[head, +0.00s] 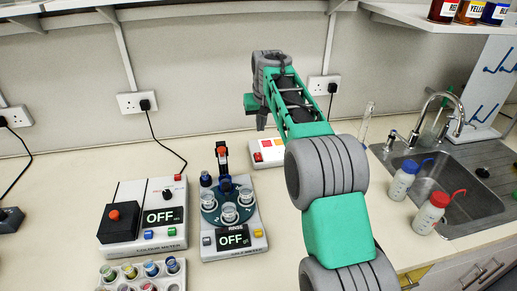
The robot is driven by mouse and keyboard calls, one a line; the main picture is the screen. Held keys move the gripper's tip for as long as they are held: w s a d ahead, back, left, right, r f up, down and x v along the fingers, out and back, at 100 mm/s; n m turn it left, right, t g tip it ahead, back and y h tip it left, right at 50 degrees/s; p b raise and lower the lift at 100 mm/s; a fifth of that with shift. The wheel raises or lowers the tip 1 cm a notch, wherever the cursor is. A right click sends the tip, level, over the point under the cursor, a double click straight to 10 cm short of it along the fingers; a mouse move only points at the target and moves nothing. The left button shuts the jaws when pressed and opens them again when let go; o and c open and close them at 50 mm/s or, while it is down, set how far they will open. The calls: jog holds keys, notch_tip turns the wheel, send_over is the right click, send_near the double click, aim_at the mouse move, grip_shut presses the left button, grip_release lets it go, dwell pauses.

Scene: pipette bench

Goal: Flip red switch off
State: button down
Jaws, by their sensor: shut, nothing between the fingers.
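A red switch (258,157) sits at the left front corner of a low white box (272,158) on the bench, behind the meters. I cannot tell which way the switch is tipped. My gripper (262,125) points down above the box, apart from it, close above the switch in the picture. It is shut and empty. My arm hides the right part of the box.
A colour meter (125,245) and a pH meter (252,252), both displays reading OFF, stand in front of the box. A rack of vials (112,272) is at the front left. A sink (470,205) and wash bottles (431,213) are right.

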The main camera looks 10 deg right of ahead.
aim_at(258, 154)
jog(key=p+x, duration=0.1)
jog(key=x, duration=0.3)
jog(key=p+x, duration=0.1)
jog(key=x, duration=0.4)
jog(key=p+x, duration=0.1)
jog(key=x, duration=0.3)
jog(key=shift+s+f, duration=0.25)
jog(key=shift+f, duration=0.3)
